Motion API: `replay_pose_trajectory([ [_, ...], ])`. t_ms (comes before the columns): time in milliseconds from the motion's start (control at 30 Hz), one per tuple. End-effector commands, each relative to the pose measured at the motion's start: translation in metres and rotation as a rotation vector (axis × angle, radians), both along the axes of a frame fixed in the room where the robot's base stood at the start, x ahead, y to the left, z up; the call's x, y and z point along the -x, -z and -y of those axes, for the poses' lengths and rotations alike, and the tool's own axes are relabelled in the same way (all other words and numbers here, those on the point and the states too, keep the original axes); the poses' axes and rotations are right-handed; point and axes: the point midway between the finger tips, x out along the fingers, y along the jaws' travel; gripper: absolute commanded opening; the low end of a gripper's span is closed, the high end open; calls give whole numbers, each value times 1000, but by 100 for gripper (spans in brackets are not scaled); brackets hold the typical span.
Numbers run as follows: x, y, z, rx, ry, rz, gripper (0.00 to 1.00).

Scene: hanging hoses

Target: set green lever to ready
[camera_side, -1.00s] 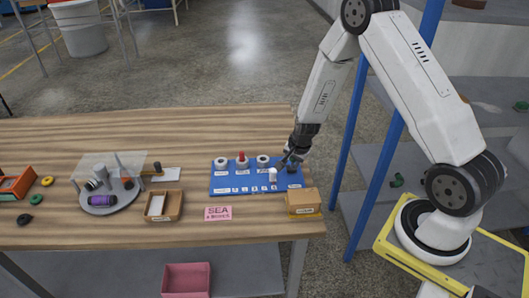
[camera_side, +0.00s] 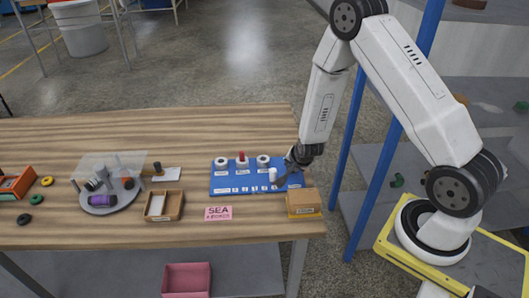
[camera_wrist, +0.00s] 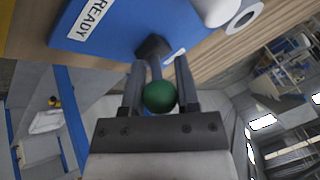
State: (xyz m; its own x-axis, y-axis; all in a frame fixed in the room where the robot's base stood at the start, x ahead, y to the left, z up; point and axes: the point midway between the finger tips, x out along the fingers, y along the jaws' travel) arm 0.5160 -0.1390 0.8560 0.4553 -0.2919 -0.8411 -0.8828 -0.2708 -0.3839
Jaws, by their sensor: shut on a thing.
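The green lever's round green knob (camera_wrist: 160,97) shows in the wrist view between the two fingers of my gripper (camera_wrist: 161,72). Its grey stem runs up to a dark pivot on the blue panel (camera_wrist: 120,38). A white READY label (camera_wrist: 92,18) is on the panel, left of the pivot. In the side view, my gripper (camera_side: 287,173) is low at the right end of the blue panel (camera_side: 220,183) and hides the lever there. The jaws are shut on the lever by its knob end.
White round fittings (camera_side: 221,163), one red-topped (camera_side: 241,160), stand along the panel's back. A white cylinder (camera_side: 273,174) is just left of my gripper. A cardboard box (camera_side: 303,202) sits in front right, a pink note (camera_side: 218,213) in front. The wooden table behind the panel is clear.

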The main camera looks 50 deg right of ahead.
Motion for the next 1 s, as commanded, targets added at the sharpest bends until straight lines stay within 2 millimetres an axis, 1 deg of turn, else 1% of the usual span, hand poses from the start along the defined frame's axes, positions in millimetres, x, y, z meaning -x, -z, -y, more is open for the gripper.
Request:
replay_pose_trajectory([
  [167,0,-1,0,1,-1,1,0],
  [200,0,-1,0,1,-1,1,52],
  [267,0,-1,0,0,-1,1,71],
  [300,0,-1,0,0,-1,1,75],
  [667,1,-1,0,0,-1,-1,75],
  [867,3,-7,-2,0,-1,-1,75],
  [1000,8,-16,-6,0,-2,-1,75],
])
